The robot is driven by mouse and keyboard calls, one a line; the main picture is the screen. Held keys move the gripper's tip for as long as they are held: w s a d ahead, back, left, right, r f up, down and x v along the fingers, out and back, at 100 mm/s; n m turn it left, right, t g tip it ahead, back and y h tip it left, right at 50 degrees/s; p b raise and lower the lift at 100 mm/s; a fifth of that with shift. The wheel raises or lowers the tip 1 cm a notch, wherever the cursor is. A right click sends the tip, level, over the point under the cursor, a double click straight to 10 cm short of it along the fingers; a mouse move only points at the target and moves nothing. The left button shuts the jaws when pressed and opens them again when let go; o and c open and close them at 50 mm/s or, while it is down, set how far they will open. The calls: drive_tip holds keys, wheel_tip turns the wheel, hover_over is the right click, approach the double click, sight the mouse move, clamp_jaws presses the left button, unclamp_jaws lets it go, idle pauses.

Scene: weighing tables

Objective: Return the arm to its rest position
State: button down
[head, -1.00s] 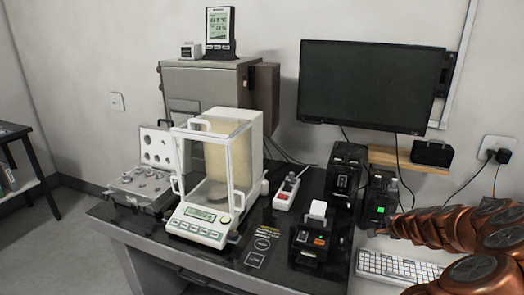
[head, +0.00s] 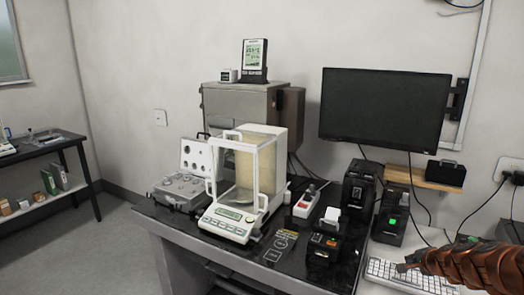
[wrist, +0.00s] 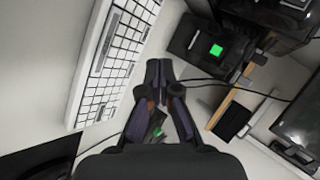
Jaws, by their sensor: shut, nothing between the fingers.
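My copper-coloured arm (head: 470,268) reaches in from the right edge of the head view, over the keyboard end of the table. My gripper (wrist: 158,70) shows in the wrist view with its dark fingers together at the tips and nothing between them. In the head view its tip (head: 405,265) is small and dark, in front of the keyboard (head: 385,273). The keyboard also shows in the wrist view (wrist: 115,60), left of the fingers, apart from them.
The balance (head: 245,180) with its glass case stands on the dark table. A weight case (head: 182,190), small printer (head: 325,240) and black devices (head: 360,190) stand around it. A monitor (head: 383,92) is behind. A second table (head: 40,150) stands far left, with open floor between.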

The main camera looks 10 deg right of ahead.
drive_tip(key=a+r+n+g+y, duration=0.1)
drive_tip(key=a+r+n+y, duration=0.3)
drive_tip(key=a, duration=0.9)
drive_tip(key=a+r+n+g+y, duration=0.1)
drive_tip(key=a+r+n, duration=0.35)
drive_tip(key=a, duration=0.75)
drive_tip(key=s+a+r+n+g+y, duration=0.1)
drive_tip(key=s+a+n+g, duration=0.1)
drive_tip(key=s+a, duration=0.4)
drive_tip(key=s+a+r+n+g, duration=0.2)
drive_tip(key=s+a+n, duration=0.15)
drive_tip(key=a, duration=0.35)
drive_tip(key=s+a+n+g+h+p, duration=0.1)
drive_tip(key=s+a+n+g+h, duration=0.1)
drive_tip(key=s, duration=2.5)
drive_tip(key=n+g+h, duration=0.1)
drive_tip(key=g+h, duration=0.1)
drive_tip(key=g, duration=0.1)
drive_tip(key=shift+s+n+g+p, duration=0.15)
drive_tip(key=shift+n+g+p, duration=0.15)
drive_tip(key=shift+n, duration=0.1)
drive_tip(key=shift+a+r, duration=0.1)
drive_tip(key=shift+a, duration=0.05)
